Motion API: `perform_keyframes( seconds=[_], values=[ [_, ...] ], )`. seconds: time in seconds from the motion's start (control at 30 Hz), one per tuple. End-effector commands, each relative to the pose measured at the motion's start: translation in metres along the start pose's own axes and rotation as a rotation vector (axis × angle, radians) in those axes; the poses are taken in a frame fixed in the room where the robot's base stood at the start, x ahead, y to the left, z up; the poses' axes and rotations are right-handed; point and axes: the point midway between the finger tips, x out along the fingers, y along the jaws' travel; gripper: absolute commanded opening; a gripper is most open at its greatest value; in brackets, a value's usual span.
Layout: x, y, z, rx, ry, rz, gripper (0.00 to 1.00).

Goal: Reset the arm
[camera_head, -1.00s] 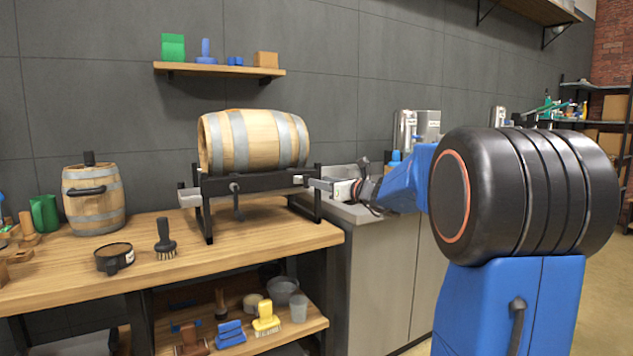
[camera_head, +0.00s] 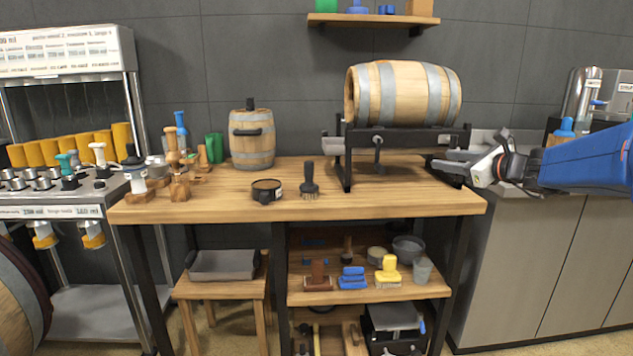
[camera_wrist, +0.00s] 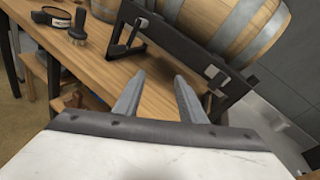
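My gripper (camera_head: 445,161) is at the right end of the barrel stand, at the table's right edge, with my blue arm reaching in from the right. In the wrist view its two fingers (camera_wrist: 156,92) are apart with nothing between them, above the wooden table top. The black stand (camera_head: 405,138) holds a large wooden barrel (camera_head: 405,93) on its side. In the wrist view the stand (camera_wrist: 190,52) lies just beyond the fingers; I cannot tell whether they touch it.
The table (camera_head: 330,200) carries a small upright barrel (camera_head: 251,140), a round black tin (camera_head: 267,190) and a black brush (camera_head: 310,180). A grey cabinet (camera_head: 520,265) stands right of the table. A dispensing rack (camera_head: 68,50) stands at the left. A wall shelf (camera_head: 370,22) hangs above.

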Motion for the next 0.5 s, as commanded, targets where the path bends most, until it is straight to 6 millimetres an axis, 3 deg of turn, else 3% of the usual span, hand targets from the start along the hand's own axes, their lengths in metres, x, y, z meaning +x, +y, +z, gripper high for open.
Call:
perform_keyframes(
  seconds=[0.03,0.2,0.4,0.5],
  values=[
    [-0.006,0.034,0.002,-0.102,0.025,0.059,0.37],
    [-0.036,0.134,-0.011,-0.474,0.107,0.264,0.37],
    [-0.090,0.231,-0.047,-0.925,0.168,0.517,0.37],
    [-0.123,0.268,-0.070,-1.150,0.185,0.644,0.37]
  ],
)
